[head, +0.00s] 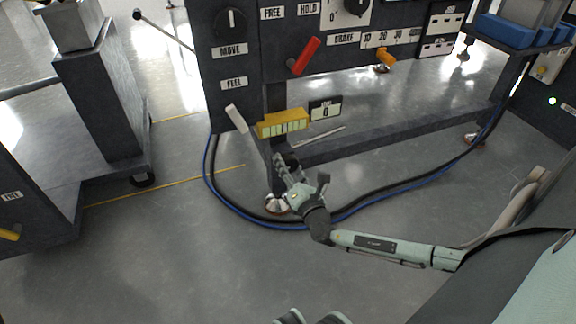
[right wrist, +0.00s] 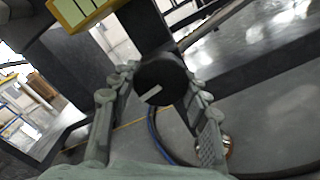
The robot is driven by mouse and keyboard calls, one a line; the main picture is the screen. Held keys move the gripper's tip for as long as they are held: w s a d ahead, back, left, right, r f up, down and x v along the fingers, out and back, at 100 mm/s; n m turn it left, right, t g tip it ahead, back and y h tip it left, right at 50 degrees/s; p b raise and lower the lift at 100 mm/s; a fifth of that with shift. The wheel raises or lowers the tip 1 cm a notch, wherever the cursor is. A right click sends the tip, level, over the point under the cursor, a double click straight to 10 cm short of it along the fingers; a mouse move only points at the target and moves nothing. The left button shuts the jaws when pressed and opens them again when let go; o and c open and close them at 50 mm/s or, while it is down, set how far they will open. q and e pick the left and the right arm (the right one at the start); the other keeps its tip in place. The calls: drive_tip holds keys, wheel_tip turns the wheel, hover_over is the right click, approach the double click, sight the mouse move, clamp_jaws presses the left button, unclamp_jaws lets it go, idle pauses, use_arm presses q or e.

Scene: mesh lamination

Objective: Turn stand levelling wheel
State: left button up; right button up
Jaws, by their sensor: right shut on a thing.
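The stand levelling wheel (right wrist: 160,72) is a black round knob with a short white mark on its face, in the middle of the right wrist view. My right gripper (right wrist: 150,92) has its fingers on both sides of the wheel and is shut on it. In the head view the right gripper (head: 284,172) is at the stand's near leg, below a yellow block (head: 283,124), and hides much of the wheel.
A pale lever (head: 236,118) sticks out left of the yellow block. A red handle (head: 304,56) is on the panel above. A metal foot (head: 277,203) and blue and black cables (head: 235,201) lie close by on the floor. A dark cart (head: 100,95) stands at left. The front floor is clear.

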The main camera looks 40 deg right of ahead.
drive_tip(key=o, duration=1.2)
drive_tip(key=v, duration=1.2)
drive_tip(key=shift+f, duration=0.1)
